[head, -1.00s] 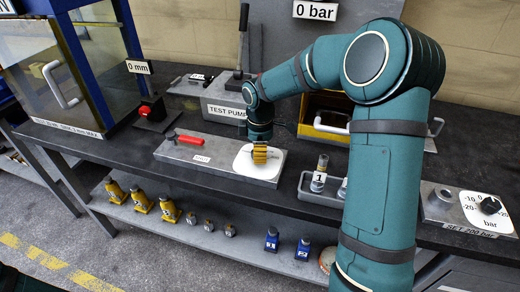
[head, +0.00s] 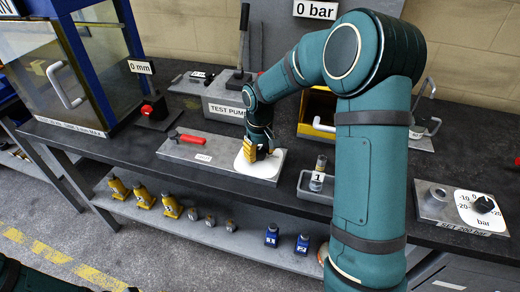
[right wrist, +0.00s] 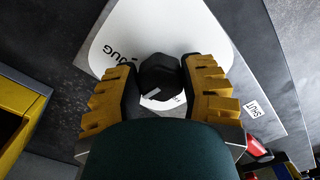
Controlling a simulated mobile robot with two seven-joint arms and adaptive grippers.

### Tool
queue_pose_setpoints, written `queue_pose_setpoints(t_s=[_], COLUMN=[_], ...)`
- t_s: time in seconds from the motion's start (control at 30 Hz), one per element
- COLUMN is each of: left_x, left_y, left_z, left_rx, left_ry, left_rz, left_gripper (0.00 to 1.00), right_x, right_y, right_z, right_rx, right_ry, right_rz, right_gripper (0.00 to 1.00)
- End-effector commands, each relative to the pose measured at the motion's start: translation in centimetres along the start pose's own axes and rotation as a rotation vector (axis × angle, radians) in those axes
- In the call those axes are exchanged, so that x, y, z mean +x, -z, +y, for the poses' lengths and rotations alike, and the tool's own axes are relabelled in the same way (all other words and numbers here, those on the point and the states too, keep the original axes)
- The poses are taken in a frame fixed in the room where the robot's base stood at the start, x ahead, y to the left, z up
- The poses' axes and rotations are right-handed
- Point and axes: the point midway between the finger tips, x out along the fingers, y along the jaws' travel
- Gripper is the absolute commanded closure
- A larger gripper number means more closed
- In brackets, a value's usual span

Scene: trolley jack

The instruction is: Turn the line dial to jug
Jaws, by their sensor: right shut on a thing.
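The line dial is a black knob (right wrist: 160,77) on a white plate (head: 262,170), set on a grey metal block in the middle of the bench. The word JUG (right wrist: 123,50) is printed on the plate, left of the knob in the right wrist view. My right gripper (head: 256,152) is shut on the knob, with one yellow finger on each side of it. A white mark shows on the knob, but I cannot tell for sure which label it points to. The gripper hides part of the plate. My left gripper is in neither view.
A red lever (head: 190,139) and a SHUT label (right wrist: 253,109) sit on the same block. The test pump (head: 226,103) stands behind it. A small tray (head: 315,193) with a cylinder marked 1 is to the right. A pressure dial (head: 484,204) is at the far right.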

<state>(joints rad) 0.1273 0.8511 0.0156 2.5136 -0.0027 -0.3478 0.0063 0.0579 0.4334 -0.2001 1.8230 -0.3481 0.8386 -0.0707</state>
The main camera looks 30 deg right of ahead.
Motion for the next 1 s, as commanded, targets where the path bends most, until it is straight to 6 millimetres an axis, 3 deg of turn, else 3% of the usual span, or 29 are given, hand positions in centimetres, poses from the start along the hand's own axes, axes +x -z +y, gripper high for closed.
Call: queue_pose_setpoints(t_s=[0.6, 1.0], left_x=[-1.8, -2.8], left_y=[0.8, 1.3], left_z=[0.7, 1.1], left_rx=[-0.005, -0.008], left_ry=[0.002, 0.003], left_rz=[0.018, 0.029], left_gripper=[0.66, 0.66], right_x=[0.0, 0.0], right_y=[0.0, 0.0], right_z=[-0.3, -0.4], right_rx=[0.577, 0.85], right_ry=[-0.001, -0.001], right_rz=[-0.004, -0.005], right_gripper=[0.92, 0.92])
